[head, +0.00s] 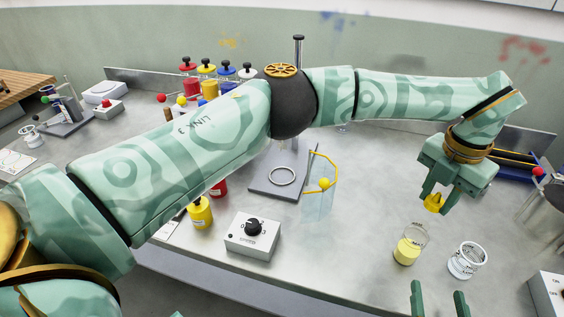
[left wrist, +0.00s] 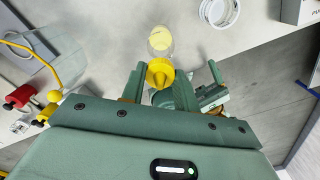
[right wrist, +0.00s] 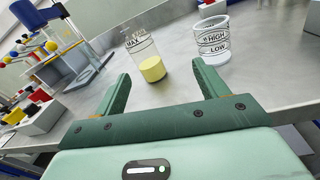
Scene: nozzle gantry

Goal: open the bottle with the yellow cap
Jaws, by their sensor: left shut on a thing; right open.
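My left gripper (head: 434,198) is shut on the yellow cap (head: 434,206) and holds it above the bench. The cap also shows in the left wrist view (left wrist: 159,75). The clear bottle (head: 410,246), with yellow contents at its bottom, stands upright on the bench below and left of the cap in the head view. The cap is apart from it, and no cap is on the bottle. The bottle also shows in the right wrist view (right wrist: 146,60). My right gripper (head: 438,296) is open and empty at the bottom of the head view, with the bottle beyond its fingers.
A clear beaker (head: 467,261) marked HIGH and LOW stands right of the bottle. A dial box (head: 252,237) and a small yellow bottle (head: 200,213) are to the left. A translucent bluish piece with a yellow frame (head: 318,200) stands between. My left arm hides part of the bench.

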